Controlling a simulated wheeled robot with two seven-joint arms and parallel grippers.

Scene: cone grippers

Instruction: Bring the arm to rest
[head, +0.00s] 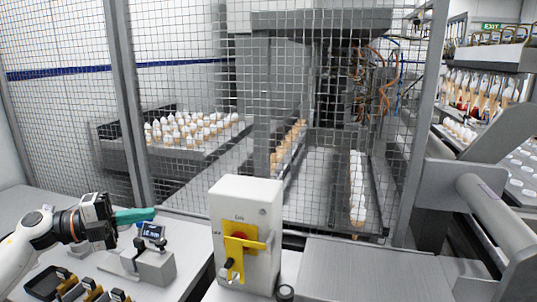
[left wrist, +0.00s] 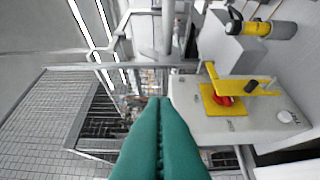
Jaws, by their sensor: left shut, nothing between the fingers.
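My left gripper (head: 134,215) comes in from the left in the head view. Its green fingers are shut with nothing between them, and they point right, above the grey bench. In the left wrist view the two green fingers (left wrist: 160,135) lie side by side, pressed together. They point towards the wire fence and the control box. My right gripper does not show in either view.
A white box (head: 245,235) with a yellow-and-red switch stands right of the gripper. A small device with a display (head: 152,232) sits just beside the fingertips. A black tray (head: 48,284) lies front left. A mesh fence (head: 190,90) closes off the machine behind.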

